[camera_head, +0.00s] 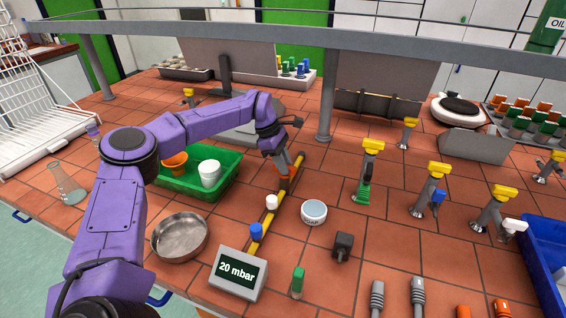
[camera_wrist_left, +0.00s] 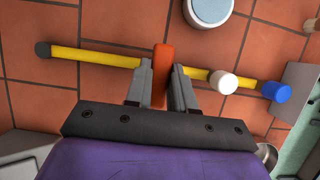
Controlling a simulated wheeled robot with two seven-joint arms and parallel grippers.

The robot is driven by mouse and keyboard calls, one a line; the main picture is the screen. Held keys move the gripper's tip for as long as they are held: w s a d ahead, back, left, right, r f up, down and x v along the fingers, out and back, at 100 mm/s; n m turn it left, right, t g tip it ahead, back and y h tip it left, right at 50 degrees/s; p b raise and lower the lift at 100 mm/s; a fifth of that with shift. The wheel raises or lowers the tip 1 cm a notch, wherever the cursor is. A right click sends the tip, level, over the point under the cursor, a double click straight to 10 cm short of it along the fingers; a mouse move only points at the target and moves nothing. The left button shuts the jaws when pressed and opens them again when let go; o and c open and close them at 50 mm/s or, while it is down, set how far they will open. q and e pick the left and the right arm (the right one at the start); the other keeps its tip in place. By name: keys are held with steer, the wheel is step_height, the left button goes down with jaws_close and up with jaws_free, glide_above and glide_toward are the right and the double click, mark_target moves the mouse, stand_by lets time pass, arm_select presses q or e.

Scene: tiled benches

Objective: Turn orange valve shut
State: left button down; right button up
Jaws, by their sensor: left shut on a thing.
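A yellow pipe (camera_head: 268,222) runs along the tiled bench, also in the left wrist view (camera_wrist_left: 96,58). On it sit an orange valve handle (camera_wrist_left: 161,75), a white knob (camera_head: 272,202) and a blue knob (camera_head: 256,230). The white knob (camera_wrist_left: 223,82) and blue knob (camera_wrist_left: 276,92) show on the right in the wrist view. My left gripper (camera_wrist_left: 160,88) is shut on the orange handle, one finger on each side. The handle lies across the pipe, crosswise to it. In the head view my left gripper (camera_head: 290,172) partly hides the handle. My right gripper is not in view.
A display (camera_head: 238,273) reading "20 mbar" stands at the pipe's near end. A round white-rimmed dish (camera_head: 314,212) lies right of the pipe. A green tray (camera_head: 215,184) with cups and a metal pan (camera_head: 180,237) are to the left. Yellow-topped taps (camera_head: 432,190) stand on the right.

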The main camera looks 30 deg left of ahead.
arm_select(q)
steer(key=shift+s+f, duration=0.2)
steer(key=shift+f, duration=0.25)
steer(key=c, duration=1)
jaws_free()
steer(key=shift+s, duration=0.1)
steer(key=shift+o, duration=0.2)
steer(key=shift+s+d+r, duration=0.1)
steer(key=shift+s+r, duration=0.05)
steer(key=shift+r, duration=0.1)
steer(key=shift+w, duration=0.2)
steer(key=shift+w+f, duration=0.1)
steer(key=shift+w, duration=0.2)
steer(key=w+b+v, duration=0.1)
steer(key=b+v, duration=0.1)
steer(key=v, duration=0.8)
steer(key=shift+s+a+r, duration=0.25)
steer(key=shift+s, duration=0.2)
